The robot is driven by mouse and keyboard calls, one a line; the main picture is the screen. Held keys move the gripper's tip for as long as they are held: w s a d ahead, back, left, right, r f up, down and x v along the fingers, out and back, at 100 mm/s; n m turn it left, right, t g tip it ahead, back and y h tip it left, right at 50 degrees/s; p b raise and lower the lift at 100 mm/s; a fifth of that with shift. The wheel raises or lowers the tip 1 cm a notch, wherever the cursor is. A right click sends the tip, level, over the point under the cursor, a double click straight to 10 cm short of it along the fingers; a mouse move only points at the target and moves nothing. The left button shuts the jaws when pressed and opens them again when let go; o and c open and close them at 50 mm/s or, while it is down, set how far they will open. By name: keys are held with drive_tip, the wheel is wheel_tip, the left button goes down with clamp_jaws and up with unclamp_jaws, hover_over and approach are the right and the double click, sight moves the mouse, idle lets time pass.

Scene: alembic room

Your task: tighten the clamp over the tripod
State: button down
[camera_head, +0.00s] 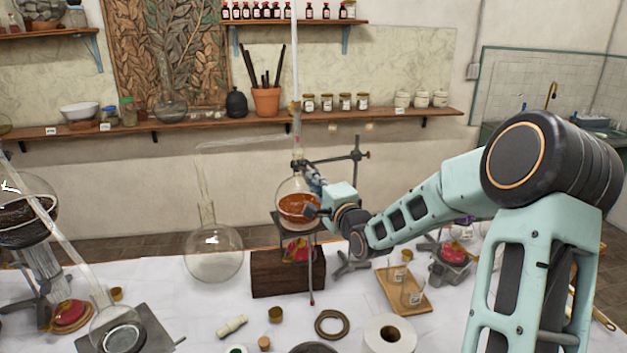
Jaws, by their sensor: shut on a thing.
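The clamp (304,166) is a dark metal piece at the neck of a round glass flask (292,199) holding orange-brown liquid. It reaches across to an upright stand rod (357,150). The flask is above a metal tripod (311,264), over a dark wooden block (275,273). My gripper (311,194) is at the flask's right side, just below the clamp, with my arm coming from the right. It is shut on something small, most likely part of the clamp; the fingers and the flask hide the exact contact.
An empty flask (213,261) with a long bent tube stands close left of the tripod. A wooden tray (388,296) with small glassware lies to the right. Glassware on a stand (42,262) crowds the left.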

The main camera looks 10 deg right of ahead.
idle(0.4)
drive_tip(key=c, duration=2)
unclamp_jaws()
drive_tip(key=shift+c, duration=0.2)
drive_tip(key=shift+s, duration=0.1)
drive_tip(key=v, duration=1.2)
drive_tip(key=shift+f, duration=0.15)
